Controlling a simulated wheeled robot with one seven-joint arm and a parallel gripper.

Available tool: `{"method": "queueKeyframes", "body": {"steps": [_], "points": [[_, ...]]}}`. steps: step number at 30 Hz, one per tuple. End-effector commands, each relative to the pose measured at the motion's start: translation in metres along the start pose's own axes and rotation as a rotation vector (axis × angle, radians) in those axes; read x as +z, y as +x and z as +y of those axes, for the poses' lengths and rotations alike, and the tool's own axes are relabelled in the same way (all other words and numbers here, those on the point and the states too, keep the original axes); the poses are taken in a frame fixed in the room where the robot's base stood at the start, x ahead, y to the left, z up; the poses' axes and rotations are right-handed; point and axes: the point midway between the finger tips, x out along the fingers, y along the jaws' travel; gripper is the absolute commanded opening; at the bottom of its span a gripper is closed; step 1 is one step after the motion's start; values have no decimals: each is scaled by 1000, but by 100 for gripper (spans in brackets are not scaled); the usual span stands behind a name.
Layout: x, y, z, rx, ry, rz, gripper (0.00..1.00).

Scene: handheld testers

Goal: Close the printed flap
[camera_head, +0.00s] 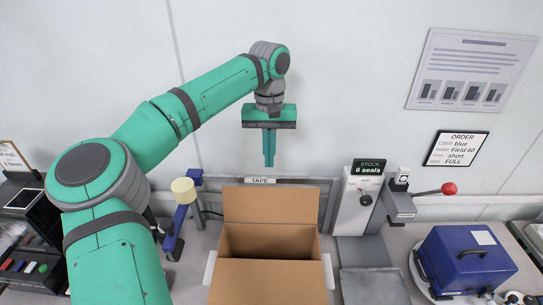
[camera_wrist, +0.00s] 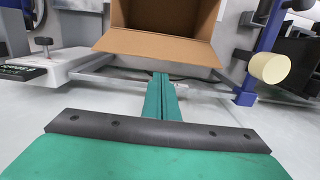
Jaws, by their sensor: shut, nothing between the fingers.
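An open cardboard box (camera_head: 268,272) stands on the bench in the head view. Its back flap (camera_head: 271,205) stands up, its front flap (camera_head: 268,283) hangs toward me, and small pale flaps show at the left and right sides. I see no print on any flap. My gripper (camera_head: 269,164) points down above and behind the back flap, apart from it, with its green fingers together and empty. In the wrist view, the gripper (camera_wrist: 162,76) is shut, and the box flap (camera_wrist: 157,46) lies beyond the fingertips.
A blue tape stand with a cream roll (camera_head: 183,190) is left of the box. A white seal dispenser (camera_head: 357,204) and a red-knobbed lever (camera_head: 449,188) are to its right. A blue case (camera_head: 465,262) stands at the far right. The wall is behind.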

Motion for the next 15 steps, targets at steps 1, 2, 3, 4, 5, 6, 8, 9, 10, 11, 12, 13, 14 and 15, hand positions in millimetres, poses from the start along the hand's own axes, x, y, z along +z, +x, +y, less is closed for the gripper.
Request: {"method": "queueKeyframes", "body": {"steps": [1, 2, 3, 4, 5, 6, 8, 9, 10, 11, 12, 13, 14, 15], "points": [[0, 10, 0, 1, 1, -2, 0], [0, 15, 0, 1, 1, -2, 0], [1, 23, 0, 1, 1, -3, 0], [1, 28, 0, 1, 1, -2, 0], [0, 32, 0, 1, 1, -1, 0], [0, 39, 0, 2, 1, -1, 0], [0, 48, 1, 3, 0, -2, 0], [0, 53, 0, 2, 0, -2, 0], [0, 56, 0, 2, -1, -1, 0], [0, 60, 0, 2, -2, 0, 0], [0, 63, 0, 2, -2, 0, 0], [0, 66, 0, 2, -1, 0, 0], [0, 68, 1, 2, -1, 0, 0], [0, 70, 2, 2, 1, 0, 0]]}}
